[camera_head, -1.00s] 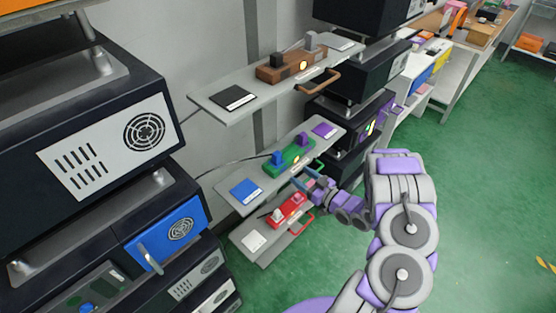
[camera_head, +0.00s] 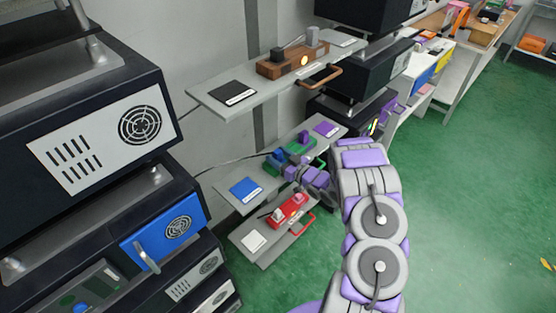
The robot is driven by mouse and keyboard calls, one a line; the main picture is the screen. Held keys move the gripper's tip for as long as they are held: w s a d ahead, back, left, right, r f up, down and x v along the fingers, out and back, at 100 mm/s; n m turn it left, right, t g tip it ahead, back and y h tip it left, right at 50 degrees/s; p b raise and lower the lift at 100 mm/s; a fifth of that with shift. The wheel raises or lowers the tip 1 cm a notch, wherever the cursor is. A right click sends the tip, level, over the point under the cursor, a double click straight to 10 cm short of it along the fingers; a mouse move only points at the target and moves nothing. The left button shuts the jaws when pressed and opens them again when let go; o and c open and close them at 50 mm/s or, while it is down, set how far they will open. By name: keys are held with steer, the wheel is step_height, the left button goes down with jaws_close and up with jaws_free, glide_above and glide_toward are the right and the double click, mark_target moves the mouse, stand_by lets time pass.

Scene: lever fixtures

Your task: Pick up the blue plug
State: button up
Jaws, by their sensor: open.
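The blue plug (camera_head: 279,154) stands on the left part of the green fixture (camera_head: 299,146), on the middle shelf. A purple plug (camera_head: 304,137) stands on the right part of the same fixture. My gripper (camera_head: 279,164) is open, its fingertips at the blue plug from the front right. The fingers overlap the plug's lower part and the green block in the picture, so I cannot tell whether they touch it. The gripper and wrist hide the front of the green fixture.
A blue square pad (camera_head: 244,190) and a purple pad (camera_head: 326,129) lie on the middle shelf. A brown fixture (camera_head: 290,66) sits on the shelf above, a red fixture (camera_head: 288,209) on the one below. Dark cabinets stand at both sides. Green floor lies open at right.

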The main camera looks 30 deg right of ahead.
steer(key=shift+x, duration=1.1)
steer(key=shift+a, duration=0.1)
steer(key=shift+s, duration=0.1)
steer(key=shift+c, duration=0.3)
steer(key=c, duration=1)
steer(key=shift+r, duration=0.1)
